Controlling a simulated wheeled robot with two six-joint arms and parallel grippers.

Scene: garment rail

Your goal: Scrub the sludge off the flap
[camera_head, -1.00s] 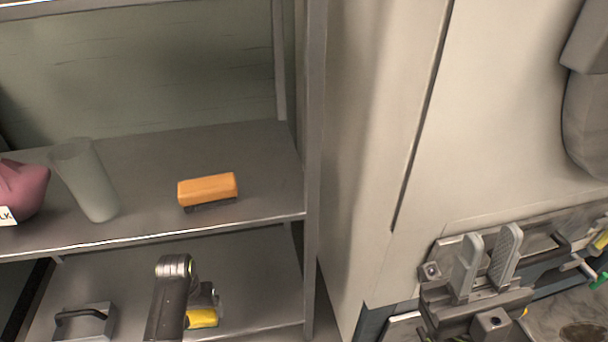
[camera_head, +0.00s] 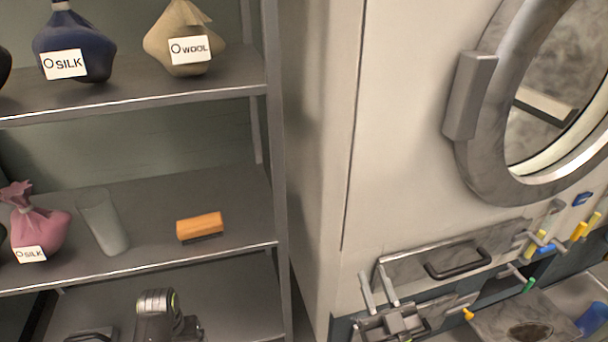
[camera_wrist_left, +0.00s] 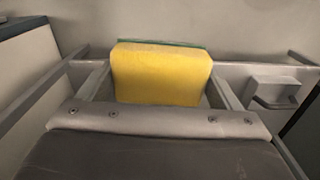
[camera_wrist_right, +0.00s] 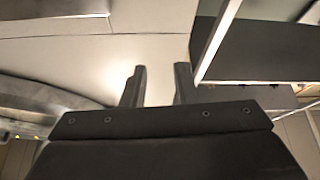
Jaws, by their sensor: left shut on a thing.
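My left gripper (camera_wrist_left: 158,82) is shut on a yellow sponge (camera_wrist_left: 160,76) with a green top layer. In the head view only part of my left arm shows at the bottom edge, and the sponge is out of sight. My right gripper (camera_head: 378,289) is open and empty in front of the machine's lower front. Its two spaced fingers also show in the right wrist view (camera_wrist_right: 159,88). The flap (camera_head: 492,316) looks like the grey panel at the lower right, folded out below the drawer front, with a dark sludge patch (camera_head: 530,331) on it.
A shelf rack (camera_head: 150,262) holds an orange-backed brush (camera_head: 200,226), a grey cup (camera_head: 103,222) and labelled bags. The machine has a round door (camera_head: 480,150) and a drawer front (camera_head: 400,268) with a black handle.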

